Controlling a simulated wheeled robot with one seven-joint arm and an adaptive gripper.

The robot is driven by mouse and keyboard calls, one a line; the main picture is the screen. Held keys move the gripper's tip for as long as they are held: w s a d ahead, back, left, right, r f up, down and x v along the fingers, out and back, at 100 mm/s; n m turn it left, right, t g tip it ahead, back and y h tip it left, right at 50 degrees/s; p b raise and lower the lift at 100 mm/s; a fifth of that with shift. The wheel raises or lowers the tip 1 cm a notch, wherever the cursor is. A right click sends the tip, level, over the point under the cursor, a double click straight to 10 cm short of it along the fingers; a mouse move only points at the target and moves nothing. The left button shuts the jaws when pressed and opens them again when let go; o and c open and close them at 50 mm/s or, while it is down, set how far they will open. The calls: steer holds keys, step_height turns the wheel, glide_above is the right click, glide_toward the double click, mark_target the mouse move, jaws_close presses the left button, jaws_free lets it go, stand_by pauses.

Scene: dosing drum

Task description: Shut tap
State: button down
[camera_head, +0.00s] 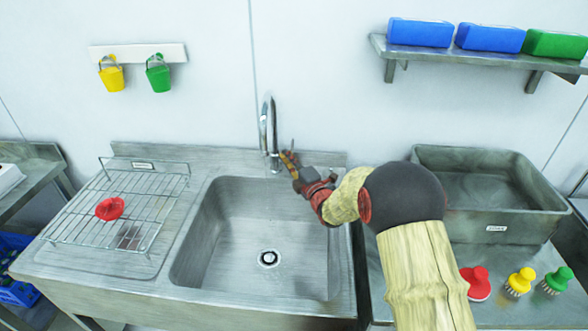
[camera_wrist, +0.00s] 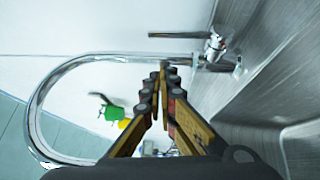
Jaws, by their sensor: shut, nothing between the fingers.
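The chrome tap (camera_head: 266,128) rises at the back edge of the sink (camera_head: 205,212), its curved spout over the basin. In the wrist view the tap's spout (camera_wrist: 62,72) arches to the left, and its body and lever handle (camera_wrist: 212,46) show at the upper right. My gripper (camera_head: 289,158) is just right of the tap's base in the head view, partly hiding that side. In the wrist view my gripper (camera_wrist: 163,68) is shut and empty, its tips near the tap. I cannot tell whether they touch it. No water stream shows under the spout.
A wire rack (camera_head: 75,223) with a red item (camera_head: 110,208) lies left of the sink. Small buckets (camera_head: 111,77) hang on the wall. The basin is empty.

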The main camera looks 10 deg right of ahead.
mark_target(292, 144)
steer(key=w+d, duration=0.2)
steer(key=shift+w+r+b, duration=0.2)
steer(key=shift+w+b, duration=0.1)
steer(key=shift+w, duration=0.05)
steer(key=shift+w+d+r+m+g+p, duration=0.2)
steer(key=shift+w+r+g+p, duration=0.1)
steer(key=shift+w, duration=0.1)
steer(key=shift+w+d+r+m+g+p, duration=0.15)
steer(key=shift+w+m+g+p, duration=0.1)
steer(key=shift+w, duration=0.35)
